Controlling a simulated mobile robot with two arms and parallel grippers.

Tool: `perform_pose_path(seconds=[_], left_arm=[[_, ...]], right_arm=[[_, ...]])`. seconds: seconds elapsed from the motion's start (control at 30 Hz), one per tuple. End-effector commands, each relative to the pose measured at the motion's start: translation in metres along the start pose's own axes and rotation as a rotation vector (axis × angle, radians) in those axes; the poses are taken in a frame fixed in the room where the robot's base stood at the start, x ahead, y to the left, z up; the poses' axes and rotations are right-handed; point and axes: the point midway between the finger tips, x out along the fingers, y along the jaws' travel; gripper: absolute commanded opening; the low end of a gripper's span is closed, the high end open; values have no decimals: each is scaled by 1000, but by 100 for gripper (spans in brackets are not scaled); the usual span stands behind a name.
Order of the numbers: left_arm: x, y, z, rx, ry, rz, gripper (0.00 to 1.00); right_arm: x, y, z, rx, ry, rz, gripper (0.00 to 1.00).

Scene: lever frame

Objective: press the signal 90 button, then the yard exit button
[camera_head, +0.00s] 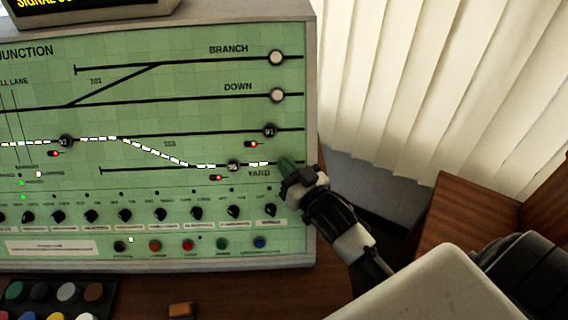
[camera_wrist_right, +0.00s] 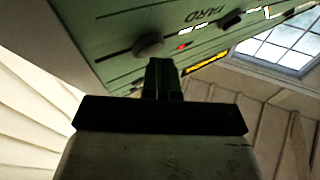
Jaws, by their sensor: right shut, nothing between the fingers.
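The green panel (camera_head: 130,100) stands at the left in the head view. The dark signal 90 button (camera_head: 233,166) sits on the lower track line, left of the YARD label, with a red light below it. A dark button in the wrist view (camera_wrist_right: 232,20) appears to be the same one. The grey yard exit button (camera_wrist_right: 148,47) shows right at my fingertips in the wrist view; in the head view my gripper hides it. My right gripper (camera_head: 287,165) is shut and empty at the line's right end. I cannot tell whether it touches the button. My left gripper is not in view.
White dashes light a route from the 93 button (camera_head: 66,141) down to the yard line. The 91 button (camera_head: 269,130) and the pale DOWN button (camera_head: 277,95) are above my gripper. A row of knobs (camera_head: 159,214) lies below. Blinds (camera_head: 430,70) hang at right.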

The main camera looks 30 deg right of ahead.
Motion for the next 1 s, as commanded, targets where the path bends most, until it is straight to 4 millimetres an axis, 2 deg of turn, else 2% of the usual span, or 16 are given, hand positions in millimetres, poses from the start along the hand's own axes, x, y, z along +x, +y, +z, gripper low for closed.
perform_pose_path(seconds=[0.33, 0.67, 1.0], left_arm=[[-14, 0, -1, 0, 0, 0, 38], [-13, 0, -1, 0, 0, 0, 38], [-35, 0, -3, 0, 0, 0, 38]], right_arm=[[-11, -8, -8, 0, -3, 1, 0], [-12, -9, -8, 0, -1, 1, 0], [-32, -23, -26, 2, -3, 1, 0]])
